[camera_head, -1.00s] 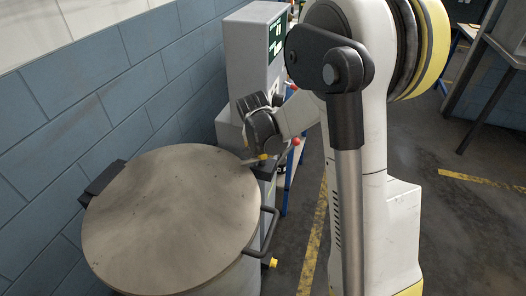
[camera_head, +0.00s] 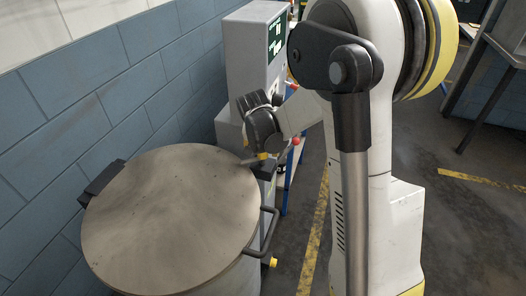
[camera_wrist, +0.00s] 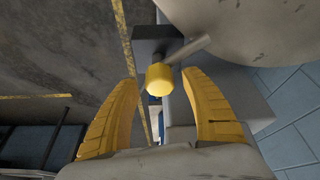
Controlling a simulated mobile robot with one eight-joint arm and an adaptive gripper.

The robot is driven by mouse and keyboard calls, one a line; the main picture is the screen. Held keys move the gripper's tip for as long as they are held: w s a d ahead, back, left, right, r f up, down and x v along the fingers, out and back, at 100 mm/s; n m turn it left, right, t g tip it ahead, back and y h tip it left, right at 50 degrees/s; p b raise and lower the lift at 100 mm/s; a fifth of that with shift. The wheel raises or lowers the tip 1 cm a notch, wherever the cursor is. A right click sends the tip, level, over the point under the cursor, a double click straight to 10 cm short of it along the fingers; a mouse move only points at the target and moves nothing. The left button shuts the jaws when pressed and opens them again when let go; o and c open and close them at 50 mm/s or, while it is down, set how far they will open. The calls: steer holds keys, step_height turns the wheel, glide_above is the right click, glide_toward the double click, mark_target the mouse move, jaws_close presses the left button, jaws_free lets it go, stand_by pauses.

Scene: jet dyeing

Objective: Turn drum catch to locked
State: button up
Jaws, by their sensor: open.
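The drum catch is a short grey lever with a yellow knob (camera_wrist: 159,77) on its end, on a dark block (camera_wrist: 148,42) at the drum's rim. In the head view the yellow knob (camera_head: 263,156) shows at the right edge of the drum's round lid (camera_head: 170,220). My gripper (camera_wrist: 160,80) is open, its two yellow fingers on either side of the knob in the wrist view. I cannot tell whether either finger touches it. In the head view my fingers are hard to make out below the dark wrist.
A grey control cabinet (camera_head: 252,50) with a display stands behind the drum, by a blue block wall (camera_head: 80,90). A dark handle (camera_head: 272,225) and another yellow-ended part (camera_head: 270,263) are on the drum's right side. A red knob (camera_head: 295,141) is near my wrist.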

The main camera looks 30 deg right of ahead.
steer(key=v, duration=1.1)
steer(key=shift+r, duration=0.25)
steer(key=shift+s+a, duration=0.1)
steer(key=s+a+r+n+t+y, duration=0.1)
steer(key=s+a+n, duration=0.2)
steer(key=s, duration=0.7)
steer(key=s+a+r+n+t+y, duration=0.1)
steer(key=s+a+n, duration=0.3)
steer(key=s, duration=0.6)
steer(key=shift+a+r+t+y, duration=0.4)
steer(key=shift+a+r+t, duration=0.4)
steer(key=shift+a, duration=0.3)
